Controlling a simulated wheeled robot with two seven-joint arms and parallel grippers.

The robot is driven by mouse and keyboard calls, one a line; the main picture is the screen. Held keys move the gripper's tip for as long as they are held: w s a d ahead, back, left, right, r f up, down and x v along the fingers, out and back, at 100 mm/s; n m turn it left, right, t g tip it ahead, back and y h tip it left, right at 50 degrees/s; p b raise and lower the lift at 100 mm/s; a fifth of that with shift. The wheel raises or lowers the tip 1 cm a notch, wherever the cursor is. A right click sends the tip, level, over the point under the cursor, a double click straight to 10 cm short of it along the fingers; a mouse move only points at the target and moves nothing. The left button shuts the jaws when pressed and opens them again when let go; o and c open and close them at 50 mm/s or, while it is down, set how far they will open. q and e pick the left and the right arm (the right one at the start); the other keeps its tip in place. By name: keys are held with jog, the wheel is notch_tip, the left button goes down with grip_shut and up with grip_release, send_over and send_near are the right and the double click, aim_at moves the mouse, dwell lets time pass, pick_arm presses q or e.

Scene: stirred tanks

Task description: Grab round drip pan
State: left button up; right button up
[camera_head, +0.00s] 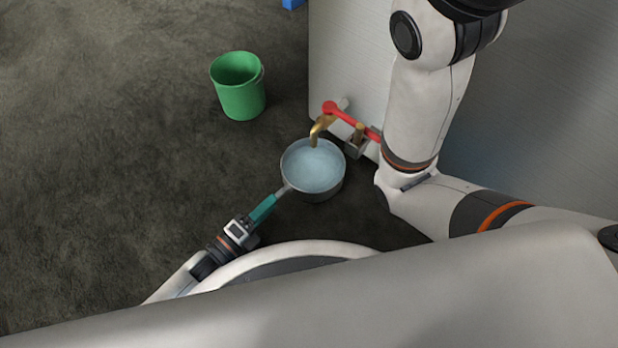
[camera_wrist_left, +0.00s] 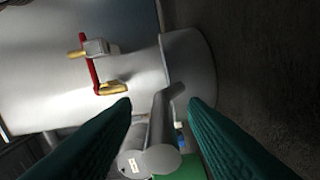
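The round drip pan (camera_head: 312,168) is a grey metal pan with pale bluish liquid in it. It stands on the floor under a brass spout (camera_head: 318,130). Its grey side shows in the left wrist view (camera_wrist_left: 195,70), with a short bent handle (camera_wrist_left: 164,110) reaching toward my gripper. My left gripper (camera_head: 277,196) is at the pan's lower left side, at the handle. In the left wrist view its two teal fingers (camera_wrist_left: 160,104) are apart, one on each side of the handle, with visible gaps. My right gripper is outside the views.
A tank wall (camera_head: 335,60) rises behind the pan, with a red valve lever (camera_head: 352,119) close above it. A green bucket (camera_head: 240,98) stands on the floor to the upper left. My right arm is beside the tank. The floor at left is clear.

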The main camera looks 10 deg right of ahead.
pick_arm(q)
jog(key=shift+f+b+x, duration=0.25)
jog(key=shift+b+x, duration=0.35)
jog(key=shift+x, duration=0.5)
jog(key=shift+w+d+r, duration=0.15)
jog(key=shift+w+d, duration=0.05)
jog(key=shift+c, duration=0.4)
grip_shut()
jog(key=shift+r, duration=0.25)
